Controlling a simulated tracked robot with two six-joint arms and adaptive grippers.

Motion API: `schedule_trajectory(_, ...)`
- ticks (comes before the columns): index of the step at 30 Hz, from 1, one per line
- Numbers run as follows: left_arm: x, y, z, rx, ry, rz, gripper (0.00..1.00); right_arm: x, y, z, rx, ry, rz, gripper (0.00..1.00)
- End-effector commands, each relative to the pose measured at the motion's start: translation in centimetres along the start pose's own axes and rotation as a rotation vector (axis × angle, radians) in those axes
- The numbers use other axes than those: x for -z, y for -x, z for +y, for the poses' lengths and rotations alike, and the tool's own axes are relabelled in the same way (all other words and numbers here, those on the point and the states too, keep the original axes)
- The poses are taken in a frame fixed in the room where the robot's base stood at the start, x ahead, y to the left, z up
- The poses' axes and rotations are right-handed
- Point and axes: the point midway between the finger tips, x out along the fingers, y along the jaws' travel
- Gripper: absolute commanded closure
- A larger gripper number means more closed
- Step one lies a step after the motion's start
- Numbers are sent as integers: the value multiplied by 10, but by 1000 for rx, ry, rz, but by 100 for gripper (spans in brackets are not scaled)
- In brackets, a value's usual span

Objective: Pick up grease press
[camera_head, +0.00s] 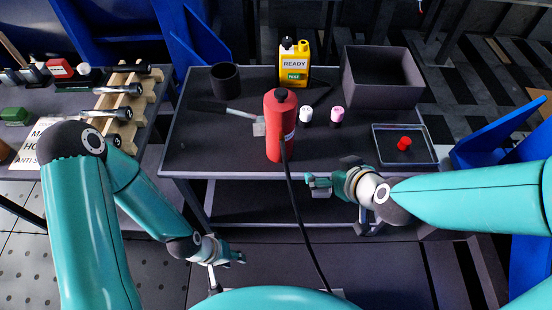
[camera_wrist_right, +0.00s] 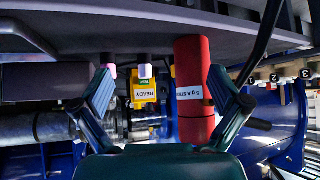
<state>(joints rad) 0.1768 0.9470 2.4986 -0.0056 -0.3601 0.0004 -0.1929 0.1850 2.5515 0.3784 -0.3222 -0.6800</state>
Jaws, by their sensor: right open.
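The grease press appears to be the red cylinder (camera_head: 280,132) with a black cap, a white label and a black hose. It stands upright near the front edge of the middle table (camera_head: 350,165). My right gripper (camera_head: 318,184) is just off the table's front edge, right of the press and apart from it. In the right wrist view, which is upside down, the open gripper (camera_wrist_right: 165,80) is empty. There the red press (camera_wrist_right: 193,60) shows beyond the fingers, nearer the right one. My left gripper (camera_head: 235,257) hangs low, left of the hose; its finger opening is unclear.
On the table are a black cup (camera_head: 225,78), a yellow READY container (camera_head: 294,65), a white-capped pot (camera_head: 305,116), a pink-capped pot (camera_head: 337,116), an open grey box (camera_head: 382,75) and a tray (camera_head: 420,160) with a red piece. The hose (camera_head: 305,230) hangs over the front edge.

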Motion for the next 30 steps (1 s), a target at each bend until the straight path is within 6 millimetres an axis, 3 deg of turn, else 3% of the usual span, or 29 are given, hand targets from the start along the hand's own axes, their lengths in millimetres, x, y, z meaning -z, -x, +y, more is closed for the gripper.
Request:
schedule_trajectory(1,0,-37,-13,0,0,0,60,-5,-10,-5,3,14,69,1)
schedule_trajectory(3,0,-61,-22,0,0,0,60,2,-6,-13,10,26,152,1)
schedule_trajectory(7,1,-97,-35,0,0,0,60,10,6,-27,33,53,283,1)
schedule_trajectory(12,1,-123,-44,0,0,0,60,13,16,-43,62,82,379,1)
schedule_trajectory(20,1,-119,-43,0,0,1,60,18,10,-50,71,98,386,1)
schedule_trajectory(30,1,-88,-32,0,0,1,60,35,-26,-55,76,97,383,1)
